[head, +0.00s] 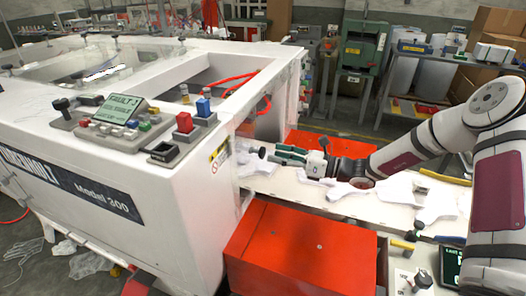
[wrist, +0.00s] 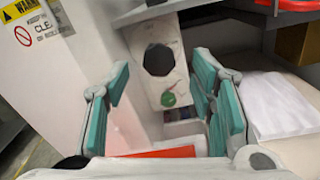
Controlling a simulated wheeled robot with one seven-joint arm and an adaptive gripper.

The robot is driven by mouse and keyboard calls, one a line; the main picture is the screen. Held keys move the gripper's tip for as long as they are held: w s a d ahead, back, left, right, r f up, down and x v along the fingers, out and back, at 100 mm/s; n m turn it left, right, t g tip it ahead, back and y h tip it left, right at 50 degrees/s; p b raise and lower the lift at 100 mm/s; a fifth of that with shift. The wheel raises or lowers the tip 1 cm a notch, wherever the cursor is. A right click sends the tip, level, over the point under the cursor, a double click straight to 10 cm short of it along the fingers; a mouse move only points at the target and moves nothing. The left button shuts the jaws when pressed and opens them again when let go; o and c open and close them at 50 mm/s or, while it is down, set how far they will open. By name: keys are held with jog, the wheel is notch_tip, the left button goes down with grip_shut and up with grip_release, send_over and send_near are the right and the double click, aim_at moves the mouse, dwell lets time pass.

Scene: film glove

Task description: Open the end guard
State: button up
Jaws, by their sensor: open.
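The white machine (head: 160,185), marked Model 300, fills the left of the head view. At its open end, a dark knob (head: 262,153) sticks out beside my gripper (head: 280,156). In the wrist view, a white upright plate with a dark round knob (wrist: 158,60) and a green spot (wrist: 168,99) shows between the teal fingers of my gripper (wrist: 162,82). I take this plate as part of the end guard, but its full outline is hidden. My gripper is open and nothing is held. I cannot tell whether the fingers touch the knob.
A red box (head: 300,245) stands below, in front of a white table (head: 390,210) holding flat white glove shapes. A warning label (wrist: 40,25) is on the machine wall close left of the fingers. A control panel (head: 120,120) sits on top of the machine.

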aim_at(265, 152)
jog(key=shift+x, duration=2.8)
jog(key=shift+c, duration=0.6)
grip_shut()
